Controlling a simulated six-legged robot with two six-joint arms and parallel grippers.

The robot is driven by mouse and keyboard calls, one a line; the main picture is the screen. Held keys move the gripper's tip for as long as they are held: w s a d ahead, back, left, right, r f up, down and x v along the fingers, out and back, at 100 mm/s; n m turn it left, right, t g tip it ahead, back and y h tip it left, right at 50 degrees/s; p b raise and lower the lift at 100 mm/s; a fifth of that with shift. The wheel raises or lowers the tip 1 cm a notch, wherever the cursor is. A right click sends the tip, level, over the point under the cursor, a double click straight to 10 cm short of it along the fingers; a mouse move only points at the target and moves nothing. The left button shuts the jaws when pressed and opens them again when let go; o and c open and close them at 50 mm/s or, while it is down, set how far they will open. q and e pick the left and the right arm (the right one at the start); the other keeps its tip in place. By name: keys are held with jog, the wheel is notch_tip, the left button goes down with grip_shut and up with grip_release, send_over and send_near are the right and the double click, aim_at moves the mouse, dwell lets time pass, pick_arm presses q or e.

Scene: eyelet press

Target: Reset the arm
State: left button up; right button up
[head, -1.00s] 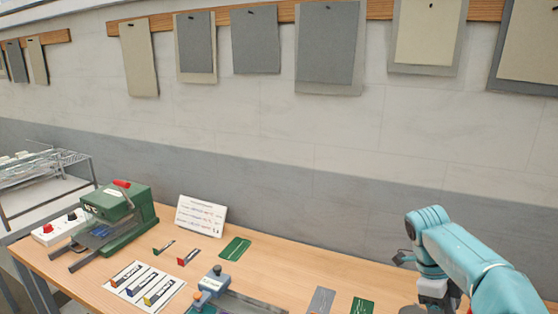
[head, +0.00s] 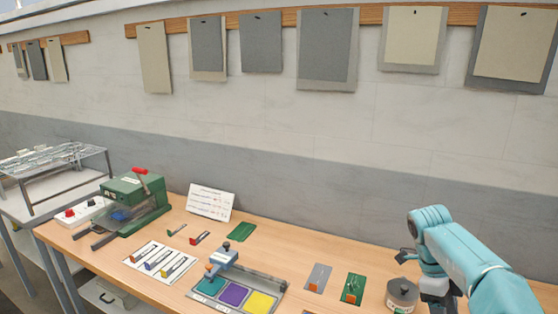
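My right arm (head: 462,250), teal with dark joints, comes in from the lower right and bends sharply above the right part of the bench. Its dark end parts (head: 405,257) show left of the bend. I cannot make out the fingertips clearly or tell whether the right gripper is open. Nothing is visibly held. A round grey tin (head: 402,294) stands on the bench just left of and below these parts. My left arm and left gripper are not in view.
The wooden bench (head: 330,262) holds a green press (head: 133,205), a white sign (head: 211,203), a sheet with tagged strips (head: 160,261), a tray with coloured pads (head: 236,292), and green and grey cards (head: 355,287). A metal rack (head: 55,165) stands left. Boards hang on the wall.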

jog(key=s+a+f+n+g+y+b, duration=0.1)
jog(key=s+a+f+n+b, duration=0.25)
jog(key=f, duration=0.65)
jog(key=s+a+f+n+g+y, duration=0.1)
jog(key=s+a+f+n, duration=0.1)
jog(key=s+a+f, duration=0.6)
jog(key=s+a+f+n+g+y+b, duration=0.1)
jog(key=s+f+n+b, duration=0.15)
jog(key=f, duration=0.95)
jog(key=s+a+f+n+t+y, duration=0.2)
jog(key=s+a+f+n, duration=0.2)
jog(key=s+a+n, duration=0.25)
jog(key=s+a+f+n+t+y, duration=0.2)
jog(key=s+a+f+n+y, duration=0.1)
jog(key=s+a+f+n, duration=0.4)
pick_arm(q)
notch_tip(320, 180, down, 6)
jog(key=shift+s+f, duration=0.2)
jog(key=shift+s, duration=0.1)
pick_arm(e)
jog(key=w+n+t, duration=0.1)
jog(key=w+d+r+n+t, duration=0.1)
jog(key=n, duration=0.1)
jog(key=w+n+h, duration=0.1)
jog(key=shift+w+d+r+t, duration=0.2)
jog(key=shift+d+r+t, duration=0.15)
jog(key=shift+d+t, duration=0.05)
